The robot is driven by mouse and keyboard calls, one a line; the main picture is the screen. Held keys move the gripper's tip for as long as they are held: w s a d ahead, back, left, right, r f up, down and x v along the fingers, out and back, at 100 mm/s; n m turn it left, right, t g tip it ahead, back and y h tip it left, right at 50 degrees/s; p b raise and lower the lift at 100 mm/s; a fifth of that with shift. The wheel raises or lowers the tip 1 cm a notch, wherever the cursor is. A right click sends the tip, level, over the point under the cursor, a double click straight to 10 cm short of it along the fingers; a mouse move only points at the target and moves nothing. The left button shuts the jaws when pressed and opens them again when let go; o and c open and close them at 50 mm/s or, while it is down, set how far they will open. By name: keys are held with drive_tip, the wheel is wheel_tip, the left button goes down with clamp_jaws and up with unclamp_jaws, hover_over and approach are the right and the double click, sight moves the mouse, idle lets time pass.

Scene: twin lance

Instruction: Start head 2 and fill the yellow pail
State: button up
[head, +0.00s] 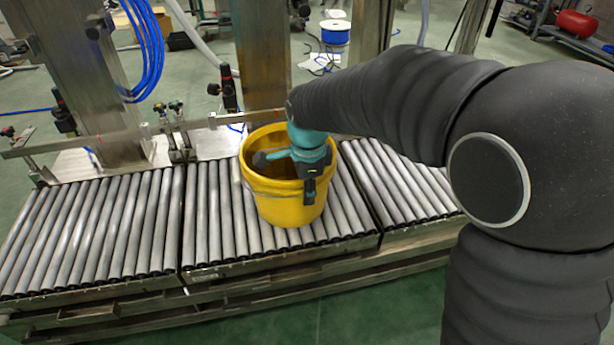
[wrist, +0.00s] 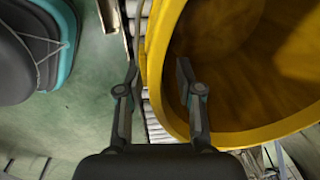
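The yellow pail (head: 285,205) stands upright on the roller conveyor, in front of a steel column. Its inside looks brownish yellow and empty where I can see it. My gripper (head: 287,172) is at the pail's rim and hides part of its opening. In the wrist view the pail (wrist: 225,138) fills the right side. My gripper (wrist: 157,70) is open there, one finger outside the wall and one over the inside; I cannot tell whether either touches. Two steel columns, left (head: 75,70) and middle (head: 262,60), stand behind the conveyor. No label shows which is head 2.
The roller conveyor (head: 90,235) is bare left and right of the pail. A rail with clamps and small valves (head: 175,115) runs behind it. Dark valve-like fittings (head: 228,90) stand near the columns. A blue hose coil (head: 148,50) hangs at back left.

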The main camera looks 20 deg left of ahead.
drive_tip(key=shift+w+f, duration=0.1)
drive_tip(key=shift+f, duration=1.2)
clamp_jaws()
drive_tip(key=shift+a, duration=0.1)
drive_tip(key=w+a+p, duration=0.4)
drive_tip(key=w, duration=0.4)
drive_tip(key=shift+w+a, duration=0.2)
drive_tip(key=shift+a, duration=0.05)
unclamp_jaws()
